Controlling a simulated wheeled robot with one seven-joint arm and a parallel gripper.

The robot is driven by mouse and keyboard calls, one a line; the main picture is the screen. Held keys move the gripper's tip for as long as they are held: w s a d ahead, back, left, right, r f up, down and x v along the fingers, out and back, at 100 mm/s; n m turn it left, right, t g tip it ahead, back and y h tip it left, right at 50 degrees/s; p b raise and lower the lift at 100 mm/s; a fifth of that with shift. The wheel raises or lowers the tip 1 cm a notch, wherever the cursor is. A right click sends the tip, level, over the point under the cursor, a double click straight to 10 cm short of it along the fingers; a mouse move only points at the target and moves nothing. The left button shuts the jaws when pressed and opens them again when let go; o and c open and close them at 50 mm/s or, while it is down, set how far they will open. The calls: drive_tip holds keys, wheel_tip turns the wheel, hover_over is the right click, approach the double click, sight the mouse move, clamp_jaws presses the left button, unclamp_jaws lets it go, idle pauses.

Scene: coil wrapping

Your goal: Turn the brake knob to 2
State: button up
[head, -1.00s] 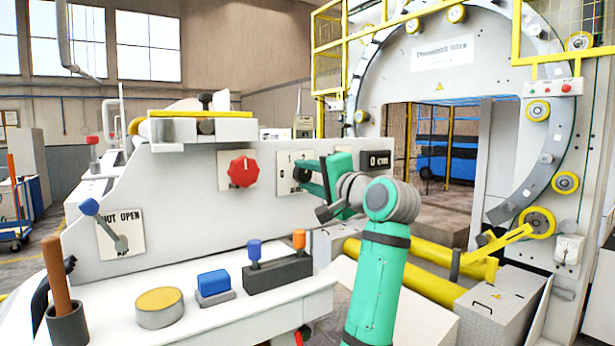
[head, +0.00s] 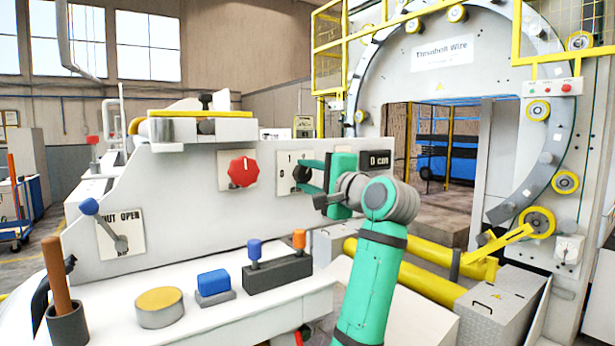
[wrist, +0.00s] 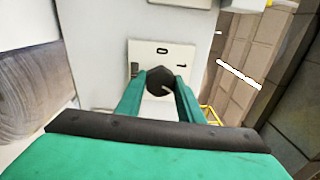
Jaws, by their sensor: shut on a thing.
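A black knob (head: 300,173) sits on a white plate (head: 283,186) on the machine's light panel, and I take it to be the brake knob. In the wrist view the black knob (wrist: 160,81) is between my two green fingers, with 0 and 1 readable on the plate (wrist: 148,48) beyond it. A pale mark shows on the knob's face; I cannot tell for sure which number it points to. My gripper (head: 303,176) is shut on the knob; it also shows in the wrist view (wrist: 161,88).
A red knob (head: 242,171) is left of the plate, and a 0 cm display (head: 376,160) is right of it. Below, a ledge carries a yellow button (head: 160,306), a blue block (head: 213,283) and a switch box (head: 277,274). A lever (head: 105,223) is at the left.

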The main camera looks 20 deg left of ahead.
drive_tip(key=o, duration=1)
drive_tip(key=shift+a, duration=0.1)
drive_tip(key=shift+o, duration=0.2)
drive_tip(key=shift+s+d, duration=0.3)
drive_tip(key=shift+d, duration=0.2)
drive_tip(key=v, duration=0.9)
drive_tip(key=shift+s+d, duration=0.25)
drive_tip(key=shift+s, duration=0.05)
drive_tip(key=shift+f, duration=0.1)
